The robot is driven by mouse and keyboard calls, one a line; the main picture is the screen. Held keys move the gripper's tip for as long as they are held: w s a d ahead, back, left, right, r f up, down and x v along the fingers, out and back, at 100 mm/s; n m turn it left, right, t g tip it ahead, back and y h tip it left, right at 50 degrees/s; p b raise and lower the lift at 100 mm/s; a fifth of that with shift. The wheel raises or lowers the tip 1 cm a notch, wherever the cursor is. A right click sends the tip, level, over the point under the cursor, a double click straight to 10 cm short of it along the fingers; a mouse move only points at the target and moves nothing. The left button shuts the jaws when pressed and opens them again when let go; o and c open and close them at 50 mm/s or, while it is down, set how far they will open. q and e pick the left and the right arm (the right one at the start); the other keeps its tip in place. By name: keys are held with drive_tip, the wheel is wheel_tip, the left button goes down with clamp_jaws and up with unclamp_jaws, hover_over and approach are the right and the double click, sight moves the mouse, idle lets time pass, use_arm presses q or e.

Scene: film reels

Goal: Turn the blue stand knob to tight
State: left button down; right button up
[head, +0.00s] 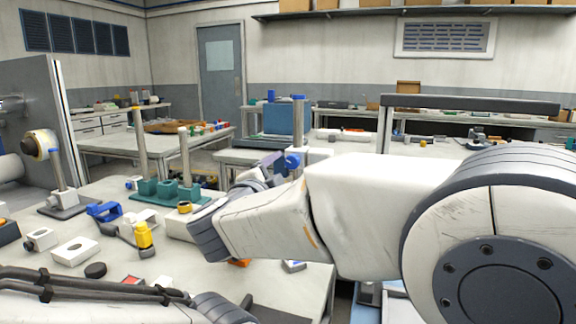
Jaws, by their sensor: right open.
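The blue stand knob (292,160) is a small round blue knob low on a grey upright post (298,125) with a blue top, right of the table's middle. My right gripper (278,163) is just left of the knob, its jaws open. It overlaps the knob's left side in the picture; I cannot tell whether they touch. My right arm hides the foot of the stand. My left arm runs along the bottom edge. Its gripper end (245,304) is dark and mostly cut off, so its jaws cannot be read.
A teal base (170,191) with two tall posts stands left of my right gripper. A yellow bottle (143,236), a blue bracket (103,211), a white block (74,251) and a black round piece (95,270) lie on the near table.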

drive_tip(key=v, duration=0.4)
drive_tip(key=shift+s, duration=0.2)
